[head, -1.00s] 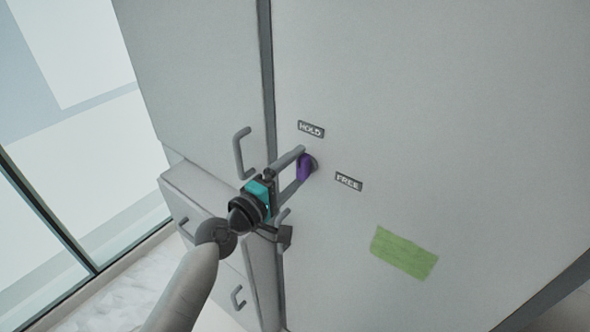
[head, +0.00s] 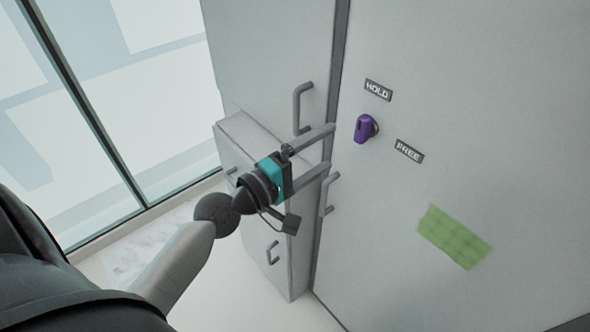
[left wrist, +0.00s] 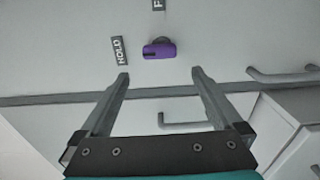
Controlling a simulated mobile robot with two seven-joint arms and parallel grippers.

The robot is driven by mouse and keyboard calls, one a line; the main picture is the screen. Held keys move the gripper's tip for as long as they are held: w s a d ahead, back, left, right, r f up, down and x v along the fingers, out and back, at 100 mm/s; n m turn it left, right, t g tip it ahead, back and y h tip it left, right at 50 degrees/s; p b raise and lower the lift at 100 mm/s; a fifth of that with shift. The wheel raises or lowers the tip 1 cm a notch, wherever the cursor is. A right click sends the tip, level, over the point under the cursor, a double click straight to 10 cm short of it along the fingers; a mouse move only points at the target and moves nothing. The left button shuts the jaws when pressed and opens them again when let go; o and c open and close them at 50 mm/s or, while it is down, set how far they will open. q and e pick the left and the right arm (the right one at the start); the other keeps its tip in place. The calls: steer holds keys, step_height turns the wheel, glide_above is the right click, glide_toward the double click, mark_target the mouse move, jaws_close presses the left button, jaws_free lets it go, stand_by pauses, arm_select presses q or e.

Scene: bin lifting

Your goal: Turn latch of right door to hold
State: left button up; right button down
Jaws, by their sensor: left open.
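The purple latch (head: 364,128) sits on the right door (head: 480,60), below the HOLD label (head: 378,90) and left of the FREE label (head: 409,151). In the left wrist view the latch (left wrist: 159,51) lies lengthwise with one end toward the HOLD label (left wrist: 120,51); the FREE label (left wrist: 158,4) is partly cut off at the top. My left gripper (head: 331,147) is open and empty, left of the latch and apart from it. Its two fingers (left wrist: 160,73) point toward the latch in the left wrist view. My right gripper is not in view.
Left of the right door stand a tall cabinet door with a handle (head: 299,108) and a lower cabinet with handles (head: 272,253). A green note (head: 454,236) is on the right door. A window (head: 110,90) is at the left.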

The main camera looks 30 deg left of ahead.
arm_select(q)
steer(key=b+v, duration=0.2)
steer(key=v, duration=0.4)
steer(key=shift+s, duration=0.1)
steer(key=shift+f, duration=0.1)
stand_by(0.4)
